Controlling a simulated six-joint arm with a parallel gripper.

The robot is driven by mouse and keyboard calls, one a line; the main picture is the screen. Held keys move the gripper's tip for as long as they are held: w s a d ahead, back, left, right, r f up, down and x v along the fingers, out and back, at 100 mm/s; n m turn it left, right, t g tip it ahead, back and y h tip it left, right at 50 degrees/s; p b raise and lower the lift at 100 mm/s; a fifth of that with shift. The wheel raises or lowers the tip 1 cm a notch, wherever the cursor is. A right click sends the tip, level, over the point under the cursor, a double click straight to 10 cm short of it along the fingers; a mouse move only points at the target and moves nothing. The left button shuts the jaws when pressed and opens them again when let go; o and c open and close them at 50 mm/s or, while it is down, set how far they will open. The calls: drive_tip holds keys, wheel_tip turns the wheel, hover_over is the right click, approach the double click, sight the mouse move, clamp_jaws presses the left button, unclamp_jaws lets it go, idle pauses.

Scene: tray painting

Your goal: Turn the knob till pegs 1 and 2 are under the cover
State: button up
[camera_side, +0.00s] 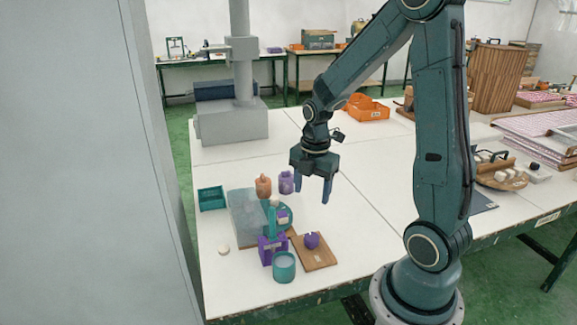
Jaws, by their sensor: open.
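My gripper (312,191) is open and empty, pointing down above the white table, to the right of a purple lidded jar. A purple round knob-like piece (312,240) sits on a small wooden board (318,257) near the table's front, below and apart from my gripper. A grey see-through box (244,218) that may be the cover stands left of a teal and purple stand (271,246). Pegs 1 and 2 cannot be made out at this size.
An orange jar (263,187) and the purple jar (286,182) stand behind the stand. A teal cup (284,267) is in front of it. A teal tray (212,198) is at left, an orange bin (366,108) at the back.

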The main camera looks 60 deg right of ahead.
sight(312, 236)
drive_tip(key=shift+d+f+n, duration=0.4)
drive_tip(key=shift+f, duration=0.2)
drive_tip(key=shift+d+f+n, duration=0.35)
drive_tip(key=shift+f+n, duration=0.05)
drive_tip(key=shift+f, duration=0.15)
drive_tip(key=shift+f, duration=0.15)
drive_tip(key=shift+f, duration=6.75)
drive_tip(key=c, duration=1)
